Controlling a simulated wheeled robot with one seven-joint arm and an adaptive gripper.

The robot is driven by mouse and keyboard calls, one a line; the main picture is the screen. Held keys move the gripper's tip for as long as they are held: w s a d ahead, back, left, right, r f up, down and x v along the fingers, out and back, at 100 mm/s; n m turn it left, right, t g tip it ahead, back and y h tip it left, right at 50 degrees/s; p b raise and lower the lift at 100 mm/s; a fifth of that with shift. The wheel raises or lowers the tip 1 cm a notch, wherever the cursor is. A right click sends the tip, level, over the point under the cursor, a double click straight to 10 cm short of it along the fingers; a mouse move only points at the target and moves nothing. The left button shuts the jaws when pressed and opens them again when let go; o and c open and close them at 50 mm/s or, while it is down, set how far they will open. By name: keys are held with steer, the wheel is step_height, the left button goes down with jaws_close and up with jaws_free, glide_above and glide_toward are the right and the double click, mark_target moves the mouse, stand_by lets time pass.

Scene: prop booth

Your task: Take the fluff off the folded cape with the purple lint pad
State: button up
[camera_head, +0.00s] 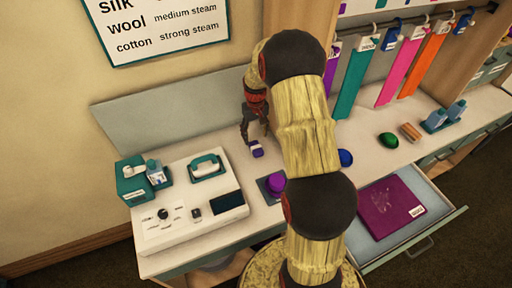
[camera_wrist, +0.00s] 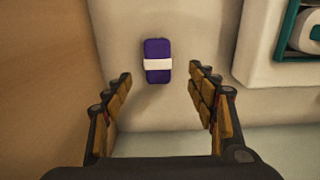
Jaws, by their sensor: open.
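The purple lint pad (camera_wrist: 157,47), a small block with a white band, lies on the counter ahead of my fingers in the wrist view. It also shows in the head view (camera_head: 257,153) on the counter below my gripper (camera_head: 255,134). My gripper (camera_wrist: 160,92) is open and empty, its two fingers spread apart, with the pad centred beyond the gap. The folded cape (camera_head: 378,217) is magenta, with pale fluff on top and a white tag at its right. It lies flat in an open drawer (camera_head: 455,212) at the lower right.
A white steamer station (camera_head: 168,237) with a teal-handled iron (camera_head: 207,167) stands left of the pad. A purple knob (camera_head: 276,182) on a dark base, a blue ball (camera_head: 345,158) and a green ball (camera_head: 388,140) sit on the counter. Coloured strips (camera_head: 355,80) hang behind.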

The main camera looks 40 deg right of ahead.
mark_target(256, 147)
steer(key=f, duration=0.2)
steer(key=f+b, duration=0.1)
steer(key=f, duration=0.2)
steer(key=f+b, duration=0.1)
steer(key=f, duration=0.2)
steer(key=shift+w+d, duration=0.1)
steer(key=shift+d, duration=0.15)
steer(key=shift+r, duration=0.1)
steer(key=c, duration=0.4)
steer(key=c, duration=0.8)
